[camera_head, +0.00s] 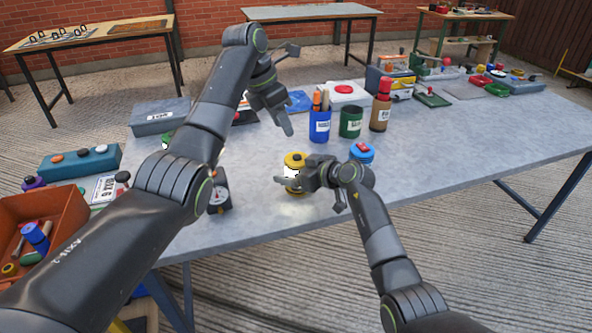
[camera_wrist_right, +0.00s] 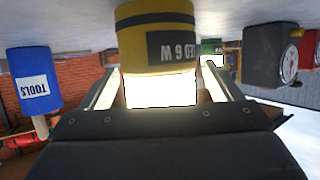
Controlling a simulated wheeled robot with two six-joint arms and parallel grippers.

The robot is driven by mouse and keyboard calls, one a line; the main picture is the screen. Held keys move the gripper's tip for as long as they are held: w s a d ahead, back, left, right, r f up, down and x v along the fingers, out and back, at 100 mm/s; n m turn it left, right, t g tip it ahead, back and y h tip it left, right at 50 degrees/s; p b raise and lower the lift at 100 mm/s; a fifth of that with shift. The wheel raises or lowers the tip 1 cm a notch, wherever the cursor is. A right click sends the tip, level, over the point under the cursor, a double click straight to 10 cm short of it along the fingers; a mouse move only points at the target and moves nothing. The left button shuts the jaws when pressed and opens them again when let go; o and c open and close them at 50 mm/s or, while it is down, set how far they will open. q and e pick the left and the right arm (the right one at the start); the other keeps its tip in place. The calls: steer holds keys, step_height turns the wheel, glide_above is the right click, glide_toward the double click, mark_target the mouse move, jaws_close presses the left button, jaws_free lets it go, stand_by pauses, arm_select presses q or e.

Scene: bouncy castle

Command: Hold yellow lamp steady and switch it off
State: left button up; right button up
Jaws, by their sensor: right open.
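The yellow lamp (camera_head: 295,159) stands upright on the grey table, with a bright glowing band; its base is partly hidden by my right gripper. In the right wrist view the lamp (camera_wrist_right: 158,42) appears upside down, with a dark label and a lit white part. My right gripper (camera_head: 308,190) is open at the lamp's right side. In the wrist view its fingers lie on either side of the lamp, and I cannot tell whether they touch it. My left gripper (camera_head: 289,90) is open and empty, above the table behind the lamp. No switch can be made out.
A blue tools cup (camera_head: 319,125), a green cup (camera_head: 351,122) and a brown container (camera_head: 380,113) stand behind the lamp. A blue-based object with a red top (camera_head: 362,152) is close on the right. A dial scale (camera_head: 219,195) stands left. The table's right front is clear.

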steer(key=c, duration=1.3)
arm_select(q)
jaws_close()
stand_by(0.6)
